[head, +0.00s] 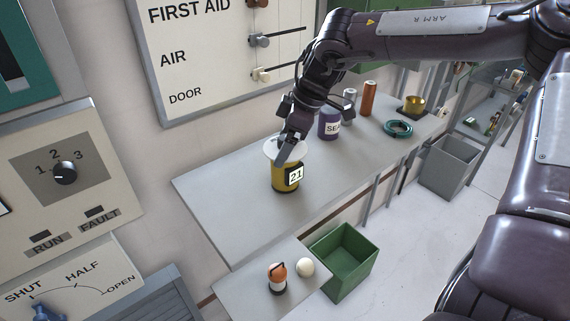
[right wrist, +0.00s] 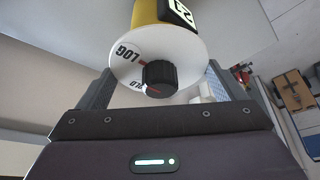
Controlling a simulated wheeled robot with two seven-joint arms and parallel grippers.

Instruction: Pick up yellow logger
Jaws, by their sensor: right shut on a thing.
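The yellow logger (head: 283,178) is an upright yellow cylinder with a white disc top and a black label reading 21. It is at the shelf's near part in the head view; I cannot tell if its base touches the shelf. My right gripper (head: 290,147) comes down from above and is shut on its top. In the right wrist view the logger (right wrist: 148,12) shows its white face with LOG, a partly hidden second word and a black knob (right wrist: 160,77). My right gripper's fingers (right wrist: 160,88) are on either side. My left gripper is not in view.
The grey shelf (head: 235,215) also bears a purple can (head: 328,125), an orange cylinder (head: 369,98), a teal ring (head: 398,128) and a brass cup (head: 413,105). A green bin (head: 345,262) and a grey bin (head: 448,165) stand below. A lower ledge holds an orange-white item (head: 277,277) and white ball (head: 305,267).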

